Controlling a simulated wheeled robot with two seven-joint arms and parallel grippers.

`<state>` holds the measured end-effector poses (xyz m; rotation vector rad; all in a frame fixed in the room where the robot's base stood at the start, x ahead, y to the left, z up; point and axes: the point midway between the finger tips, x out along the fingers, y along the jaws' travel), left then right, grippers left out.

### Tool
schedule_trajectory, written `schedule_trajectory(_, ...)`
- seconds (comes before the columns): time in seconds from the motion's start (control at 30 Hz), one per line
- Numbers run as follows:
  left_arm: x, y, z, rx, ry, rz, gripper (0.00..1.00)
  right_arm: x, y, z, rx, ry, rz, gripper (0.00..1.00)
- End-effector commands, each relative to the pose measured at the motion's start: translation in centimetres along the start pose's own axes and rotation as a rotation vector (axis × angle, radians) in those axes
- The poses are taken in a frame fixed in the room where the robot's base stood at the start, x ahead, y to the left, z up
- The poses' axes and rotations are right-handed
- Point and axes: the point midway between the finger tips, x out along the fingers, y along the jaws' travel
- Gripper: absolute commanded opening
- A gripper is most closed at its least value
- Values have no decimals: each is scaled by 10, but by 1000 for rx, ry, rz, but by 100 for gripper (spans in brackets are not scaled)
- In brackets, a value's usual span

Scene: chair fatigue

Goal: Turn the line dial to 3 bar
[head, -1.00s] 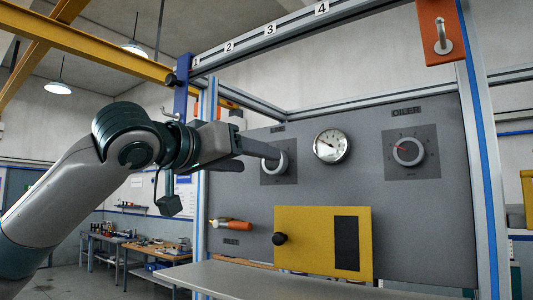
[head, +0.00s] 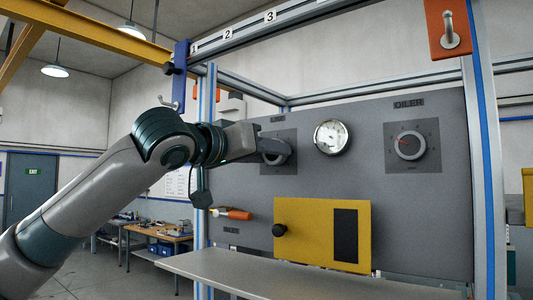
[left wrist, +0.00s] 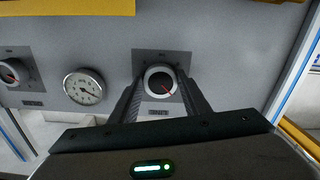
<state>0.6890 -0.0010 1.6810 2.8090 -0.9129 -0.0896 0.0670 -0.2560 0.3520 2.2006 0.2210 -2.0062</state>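The line dial (head: 277,150) is a round grey knob on a dark square plate on the grey panel. It also shows in the left wrist view (left wrist: 160,80), with a red pointer mark slanting to the lower right. My left gripper (head: 266,147) is at the dial. In the left wrist view its two dark fingers (left wrist: 160,76) stand apart, one on each side of the knob; I cannot tell whether they touch it. The round pressure gauge (head: 331,138) is right of the dial; its needle reading is too small to read. My right gripper is not in view.
The oiler dial (head: 410,146) is at the panel's right. A yellow box (head: 310,230) with a black knob is below the gauge, and an orange-handled valve (head: 232,213) is left of it. A grey shelf (head: 230,275) runs in front. An orange hook plate (head: 447,28) hangs top right.

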Motion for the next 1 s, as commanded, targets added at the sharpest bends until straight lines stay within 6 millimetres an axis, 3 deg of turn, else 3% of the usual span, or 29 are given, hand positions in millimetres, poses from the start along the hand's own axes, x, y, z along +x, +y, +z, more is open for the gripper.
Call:
schedule_trajectory(0.47,0,-1,0,74,-1,-1,20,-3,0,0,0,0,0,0)
schedule_trajectory(1.0,0,-2,-2,474,-1,0,21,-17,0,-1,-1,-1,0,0)
